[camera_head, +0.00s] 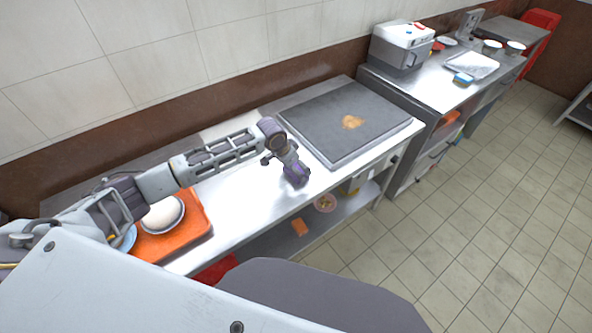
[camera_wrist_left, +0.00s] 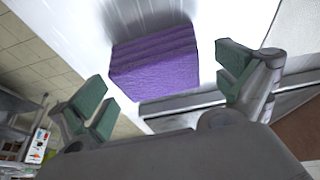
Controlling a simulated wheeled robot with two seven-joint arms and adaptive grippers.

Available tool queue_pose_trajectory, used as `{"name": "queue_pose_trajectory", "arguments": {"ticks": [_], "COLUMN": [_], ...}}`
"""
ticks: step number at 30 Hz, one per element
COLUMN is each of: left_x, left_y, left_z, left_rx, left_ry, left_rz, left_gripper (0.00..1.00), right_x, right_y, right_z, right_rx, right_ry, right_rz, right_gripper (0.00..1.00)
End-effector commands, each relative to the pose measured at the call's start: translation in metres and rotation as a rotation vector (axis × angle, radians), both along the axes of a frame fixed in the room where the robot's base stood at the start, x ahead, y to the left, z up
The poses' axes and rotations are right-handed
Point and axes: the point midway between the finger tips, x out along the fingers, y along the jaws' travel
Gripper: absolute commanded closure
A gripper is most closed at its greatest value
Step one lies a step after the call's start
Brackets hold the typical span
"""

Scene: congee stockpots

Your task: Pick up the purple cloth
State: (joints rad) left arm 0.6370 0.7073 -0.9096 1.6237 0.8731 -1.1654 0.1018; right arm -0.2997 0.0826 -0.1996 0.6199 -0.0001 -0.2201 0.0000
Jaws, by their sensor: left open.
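The purple cloth (camera_head: 297,179) is a folded, layered block on the bright steel counter (camera_head: 245,192), near its front edge. It also shows in the left wrist view (camera_wrist_left: 155,64), where its layers are visible. My left gripper (camera_head: 289,166) is over the cloth and partly hides it in the head view. In the left wrist view its green-padded fingers (camera_wrist_left: 165,80) are spread wide apart. The cloth appears beyond and between them, and I see no finger closed on it. My right gripper is not in view.
A lower shelf holds a small bowl (camera_head: 324,203). Tiled floor (camera_head: 470,190) is open at right.

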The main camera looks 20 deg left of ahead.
Motion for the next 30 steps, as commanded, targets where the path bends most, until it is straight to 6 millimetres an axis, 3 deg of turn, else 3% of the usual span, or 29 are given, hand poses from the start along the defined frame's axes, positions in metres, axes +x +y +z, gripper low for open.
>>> {"name": "queue_pose_trajectory", "arguments": {"ticks": [8, 23, 30], "left_x": [0.006, 0.007, 0.007], "left_y": [-0.005, -0.004, -0.004], "left_z": [-0.019, -0.02, -0.02], "left_rx": [0.0, 0.001, 0.001], "left_ry": [0.0, -0.001, -0.001], "left_rz": [-0.001, -0.001, -0.001], "left_gripper": [0.0, 0.0, 0.3], "right_x": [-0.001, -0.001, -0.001], "right_y": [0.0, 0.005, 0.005], "right_z": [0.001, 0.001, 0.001], "right_rx": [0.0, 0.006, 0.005], "right_ry": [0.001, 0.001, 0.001], "right_rz": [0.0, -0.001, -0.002], "right_gripper": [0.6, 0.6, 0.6]}}
